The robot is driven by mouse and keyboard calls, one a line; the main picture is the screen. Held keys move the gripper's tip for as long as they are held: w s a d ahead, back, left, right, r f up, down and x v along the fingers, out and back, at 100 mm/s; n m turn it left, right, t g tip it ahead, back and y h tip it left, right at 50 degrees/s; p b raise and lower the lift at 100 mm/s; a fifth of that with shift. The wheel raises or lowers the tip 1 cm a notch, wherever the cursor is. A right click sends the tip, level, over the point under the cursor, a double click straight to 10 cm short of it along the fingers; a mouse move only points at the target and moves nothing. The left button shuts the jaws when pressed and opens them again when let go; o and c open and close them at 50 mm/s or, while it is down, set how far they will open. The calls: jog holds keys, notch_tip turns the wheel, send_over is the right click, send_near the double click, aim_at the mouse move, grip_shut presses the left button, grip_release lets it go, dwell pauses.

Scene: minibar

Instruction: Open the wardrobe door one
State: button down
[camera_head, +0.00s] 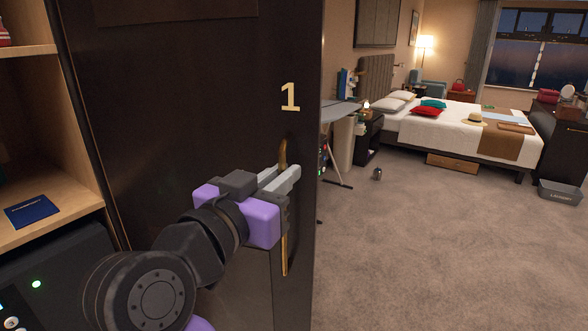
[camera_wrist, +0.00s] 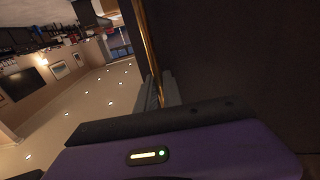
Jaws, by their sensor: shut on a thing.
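Wardrobe door one (camera_head: 190,110) is a tall dark panel with a gold number 1 (camera_head: 290,97). It fills the left middle of the head view, and its right edge borders the view of the room. I cannot tell for sure how far it stands open. Its upright gold handle (camera_head: 284,262) is near the right edge, below the number. My gripper (camera_head: 284,174) is shut on the upper part of the handle, with its fingers hiding some of it. The wrist view also shows the handle (camera_wrist: 149,45) running down to the fingers (camera_wrist: 160,92).
An open shelf (camera_head: 50,222) with a dark blue booklet (camera_head: 32,211) is at the left, above a dark appliance (camera_head: 60,270). A bed (camera_head: 450,125) and an ironing board (camera_head: 340,110) stand beyond.

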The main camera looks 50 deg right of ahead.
jog(key=v, duration=0.6)
jog(key=shift+s, duration=0.2)
jog(key=c, duration=1.5)
grip_release()
jog(key=b+v, duration=0.1)
jog(key=v, duration=0.6)
jog(key=shift+a, duration=0.35)
